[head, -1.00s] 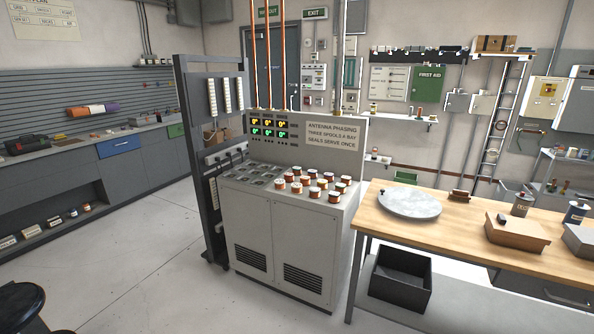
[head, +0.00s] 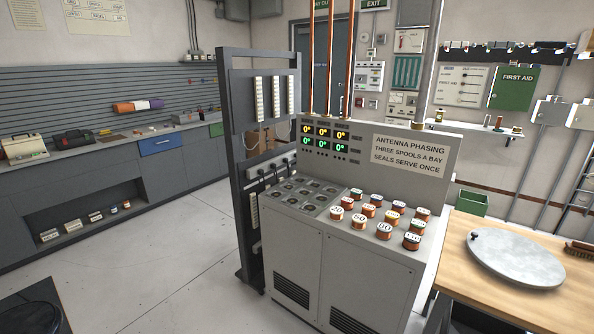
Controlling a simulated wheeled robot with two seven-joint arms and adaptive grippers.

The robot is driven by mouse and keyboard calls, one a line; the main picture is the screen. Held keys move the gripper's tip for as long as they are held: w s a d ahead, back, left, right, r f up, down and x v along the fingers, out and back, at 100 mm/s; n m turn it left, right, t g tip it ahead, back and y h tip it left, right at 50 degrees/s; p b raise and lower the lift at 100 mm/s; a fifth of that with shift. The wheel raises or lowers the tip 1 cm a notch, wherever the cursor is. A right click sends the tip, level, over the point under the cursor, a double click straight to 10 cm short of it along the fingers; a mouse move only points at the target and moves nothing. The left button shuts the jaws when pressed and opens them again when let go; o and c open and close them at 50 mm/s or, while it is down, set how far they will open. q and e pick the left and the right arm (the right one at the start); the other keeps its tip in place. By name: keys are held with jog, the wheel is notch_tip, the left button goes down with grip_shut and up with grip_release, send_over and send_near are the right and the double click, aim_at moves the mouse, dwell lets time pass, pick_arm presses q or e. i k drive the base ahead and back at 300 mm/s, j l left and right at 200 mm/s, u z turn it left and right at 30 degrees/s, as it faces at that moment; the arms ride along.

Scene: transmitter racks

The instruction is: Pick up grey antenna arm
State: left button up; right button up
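No item in the head view is plainly marked as a grey antenna arm. A grey upright pole (head: 430,70) rises at the back right of the antenna phasing console (head: 349,247), with its top out of view. I cannot tell whether it is the antenna arm. Three copper rods (head: 327,60) stand upright to its left behind the console panel. A round grey disc (head: 515,259) with a small dark knob lies flat on the wooden workbench at the right. Neither of my grippers is in view.
Several copper-wound spools (head: 383,230) stand on the console top, beside a grid of empty-looking sockets (head: 305,195). A dark rack frame (head: 237,160) stands left of the console. The wooden workbench (head: 470,240) adjoins it at right.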

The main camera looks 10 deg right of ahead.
aim_at(505, 45)
jog(key=i+l+u, duration=0.1)
jog(key=i+u, duration=0.35)
jog(key=i, duration=0.5)
jog(key=i+u, duration=0.3)
jog(key=i, duration=0.15)
jog(key=i+u, duration=0.3)
jog(key=i+l+u, duration=0.15)
jog(key=i, duration=0.75)
jog(key=i+z, duration=0.2)
jog(key=i, duration=0.6)
jog(key=i+j+z, duration=0.2)
jog(key=i, duration=0.55)
jog(key=i+z, duration=0.35)
jog(key=i, duration=0.5)
jog(key=i+z, duration=0.4)
jog(key=i+j+z, duration=0.1)
jog(key=i+z, duration=1.15)
